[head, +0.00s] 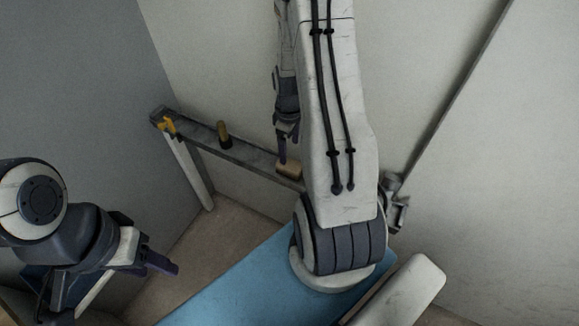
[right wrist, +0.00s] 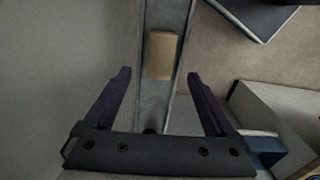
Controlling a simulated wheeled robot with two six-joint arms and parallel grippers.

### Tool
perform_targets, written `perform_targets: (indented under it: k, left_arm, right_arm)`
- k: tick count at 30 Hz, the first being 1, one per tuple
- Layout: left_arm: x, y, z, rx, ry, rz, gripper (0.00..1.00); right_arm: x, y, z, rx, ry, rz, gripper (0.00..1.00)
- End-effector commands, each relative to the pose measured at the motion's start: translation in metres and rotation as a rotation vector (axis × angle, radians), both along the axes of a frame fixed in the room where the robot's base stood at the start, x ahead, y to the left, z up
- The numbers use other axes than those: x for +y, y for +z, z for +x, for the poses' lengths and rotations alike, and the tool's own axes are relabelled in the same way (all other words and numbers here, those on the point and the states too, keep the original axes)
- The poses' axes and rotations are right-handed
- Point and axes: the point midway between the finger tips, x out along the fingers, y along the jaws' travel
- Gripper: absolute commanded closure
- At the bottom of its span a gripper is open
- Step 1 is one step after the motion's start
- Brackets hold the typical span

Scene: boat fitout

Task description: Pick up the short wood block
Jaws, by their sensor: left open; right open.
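The short wood block (head: 289,170) is a small tan block lying on a narrow grey ledge (head: 236,148) along the wall. In the right wrist view the block (right wrist: 161,55) lies on the grey strip, ahead of and between the two fingers. My right gripper (head: 284,152) hangs pointing down at the block in the head view; it is open in the right wrist view (right wrist: 158,75), with nothing between the fingers gripped. My right arm hides the ledge's right end. My left gripper (head: 165,264) is open and empty at the lower left, far from the block.
A dark and yellowish upright cylinder (head: 223,134) stands on the ledge left of the block. An orange clamp-like item (head: 166,125) is at the ledge's left end. A blue surface (head: 235,285) lies below, and walls close in behind and left.

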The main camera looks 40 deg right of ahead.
Motion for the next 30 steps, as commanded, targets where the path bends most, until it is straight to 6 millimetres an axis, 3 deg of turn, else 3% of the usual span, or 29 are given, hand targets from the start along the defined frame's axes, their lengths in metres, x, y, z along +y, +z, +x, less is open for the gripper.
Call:
perform_targets:
  k: [18,27,28,30]
  left_arm:
    - [0.0,0.013,0.0,0.0,0.0,0.0,0.5]
    - [0.0,0.013,0.0,0.0,0.0,0.0,0.5]
    - [0.0,0.013,0.0,0.0,0.0,0.0,0.5]
    - [0.0,0.013,0.0,0.0,0.0,0.0,0.5]
  right_arm:
    - [0.002,-0.066,-0.004,0.001,-0.002,0.002,0.1]
    - [0.001,-0.071,-0.003,-0.002,-0.002,0.001,0.1]
    - [0.001,-0.071,-0.003,-0.002,-0.002,0.001,0.18]
    - [0.001,-0.071,-0.003,-0.002,-0.002,0.001,0.44]
